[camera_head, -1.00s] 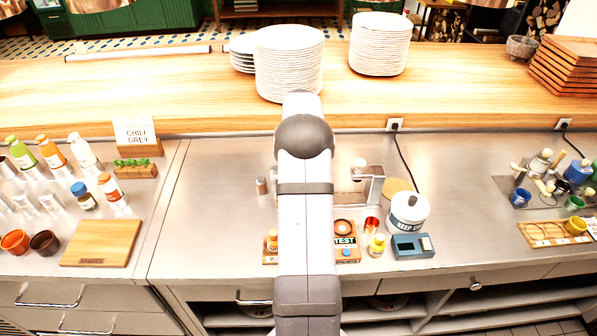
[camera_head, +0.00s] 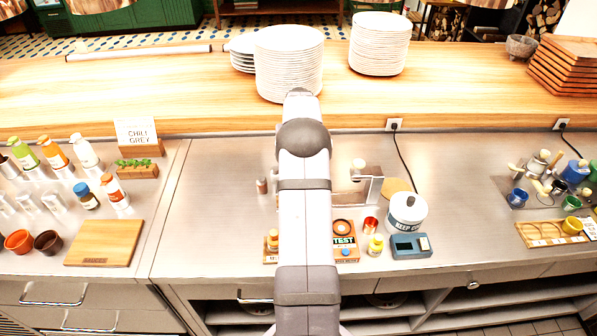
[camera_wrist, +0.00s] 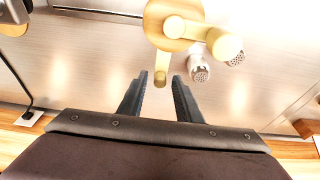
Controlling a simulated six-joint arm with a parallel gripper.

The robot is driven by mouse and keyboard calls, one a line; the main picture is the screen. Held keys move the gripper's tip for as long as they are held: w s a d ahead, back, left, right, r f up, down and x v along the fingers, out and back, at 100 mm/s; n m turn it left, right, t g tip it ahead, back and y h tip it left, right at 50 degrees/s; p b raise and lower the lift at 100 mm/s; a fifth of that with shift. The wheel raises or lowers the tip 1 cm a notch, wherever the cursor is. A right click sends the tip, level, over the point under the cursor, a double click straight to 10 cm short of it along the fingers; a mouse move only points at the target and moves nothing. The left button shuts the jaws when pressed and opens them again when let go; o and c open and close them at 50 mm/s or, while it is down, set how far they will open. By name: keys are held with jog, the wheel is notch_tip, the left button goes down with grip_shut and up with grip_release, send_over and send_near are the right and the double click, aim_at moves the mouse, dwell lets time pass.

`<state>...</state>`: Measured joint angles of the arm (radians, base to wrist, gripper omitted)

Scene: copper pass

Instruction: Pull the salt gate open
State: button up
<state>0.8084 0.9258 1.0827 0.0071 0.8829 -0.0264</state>
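My gripper (camera_wrist: 160,80) is open and empty in the wrist view, with its two dark fingers apart. A brass-coloured fitting (camera_wrist: 160,28) lies just beyond the fingertips. It has a rounded plate, pale knobs and a short arm (camera_wrist: 161,66) whose end shows between the fingertips. I cannot tell if they touch, or whether this fitting is the salt gate. Two steel caps with small holes (camera_wrist: 199,72) are right of it. In the head view my arm hides my gripper and much of the middle counter; a metal frame (camera_head: 370,188) shows partly at its right.
A white canister (camera_head: 406,214), a blue-grey box (camera_head: 411,246), a small yellow jar (camera_head: 376,245) and a red tin (camera_head: 370,225) stand right of my arm. Plate stacks (camera_head: 290,65) stand on the wooden ledge behind. Bare steel counter (camera_head: 220,215) lies left of my arm.

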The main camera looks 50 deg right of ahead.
jog(key=shift+r, duration=0.15)
jog(key=shift+r+p, duration=2.3)
jog(key=shift+r, duration=0.55)
jog(key=a+r+n+y+b, duration=0.15)
jog(key=a+n, duration=0.25)
jog(key=a, duration=2.1)
jog(key=s+a+n+g+b, duration=0.1)
jog(key=s+a+n, duration=0.2)
jog(key=s+a, duration=0.75)
jog(key=s+a+f+n+g+b, duration=0.1)
jog(key=s+a+f+n, duration=0.15)
jog(key=s+a, duration=0.7)
notch_tip(320, 180, down, 12)
jog(key=d+b, duration=0.1)
jog(key=b, duration=1)
jog(key=shift+f+b, duration=0.2)
jog(key=shift+b, duration=0.2)
